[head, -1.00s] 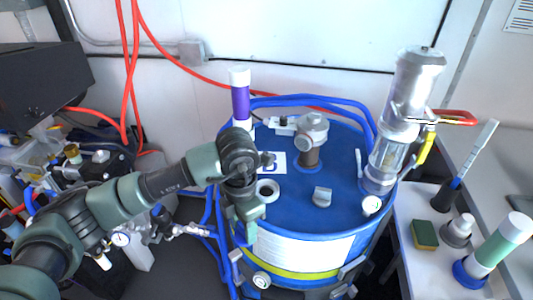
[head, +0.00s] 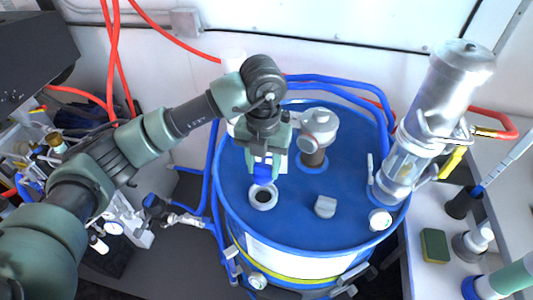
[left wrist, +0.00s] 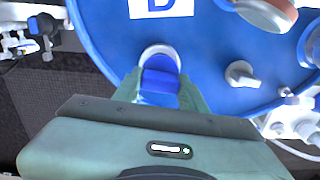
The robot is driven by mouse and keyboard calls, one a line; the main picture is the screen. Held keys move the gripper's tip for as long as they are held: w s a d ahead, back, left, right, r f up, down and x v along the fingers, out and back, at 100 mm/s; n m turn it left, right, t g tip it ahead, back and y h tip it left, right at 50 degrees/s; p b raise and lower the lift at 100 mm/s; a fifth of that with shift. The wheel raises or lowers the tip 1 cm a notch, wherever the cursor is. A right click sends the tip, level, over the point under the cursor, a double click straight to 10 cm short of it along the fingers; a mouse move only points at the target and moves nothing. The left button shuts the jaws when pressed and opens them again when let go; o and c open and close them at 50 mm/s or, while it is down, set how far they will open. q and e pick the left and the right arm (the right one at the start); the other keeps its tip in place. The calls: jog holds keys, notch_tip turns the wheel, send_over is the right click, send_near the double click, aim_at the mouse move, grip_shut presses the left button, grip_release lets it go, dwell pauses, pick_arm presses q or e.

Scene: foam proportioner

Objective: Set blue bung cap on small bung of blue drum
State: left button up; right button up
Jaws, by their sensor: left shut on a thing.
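The blue drum (head: 345,170) stands upright in the middle of the head view. On its top is a small bung, a pale ring with a dark hole (head: 263,197). My left gripper (head: 264,165) is shut on the blue bung cap (head: 263,175), pointing down over the drum top. The cap appears just above and behind the hole in the head view; whether it touches the ring is unclear. In the left wrist view the cap (left wrist: 160,86) sits between the fingers and overlaps the pale ring (left wrist: 160,51), hiding its hole. My right gripper is not in view.
A grey fitting (head: 325,207) stands on the drum top right of the bung. A grey pump fitting (head: 319,128) stands behind it. A metal and glass cylinder (head: 410,155) rises at the drum's right edge. Blue hoses (head: 340,85) curve behind. A sponge (head: 434,246) lies on the right-hand shelf.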

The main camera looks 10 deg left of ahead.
aim_at(263, 177)
pick_arm(q)
jog(key=shift+s+f+b, duration=0.35)
jog(key=shift+f+b, duration=0.05)
jog(key=shift+f, duration=0.2)
jog(key=shift+s+f+b, duration=0.3)
jog(key=shift+f+b, duration=0.1)
jog(key=shift+f, duration=0.2)
jog(key=f, duration=0.1)
jog(key=f+b, duration=0.1)
jog(key=f, duration=0.1)
jog(key=shift+w, duration=0.25)
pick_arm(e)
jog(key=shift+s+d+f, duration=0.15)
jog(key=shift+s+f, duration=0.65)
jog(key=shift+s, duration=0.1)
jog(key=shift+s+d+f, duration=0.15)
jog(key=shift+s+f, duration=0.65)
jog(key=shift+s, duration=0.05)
pick_arm(q)
jog(key=shift+b, duration=0.45)
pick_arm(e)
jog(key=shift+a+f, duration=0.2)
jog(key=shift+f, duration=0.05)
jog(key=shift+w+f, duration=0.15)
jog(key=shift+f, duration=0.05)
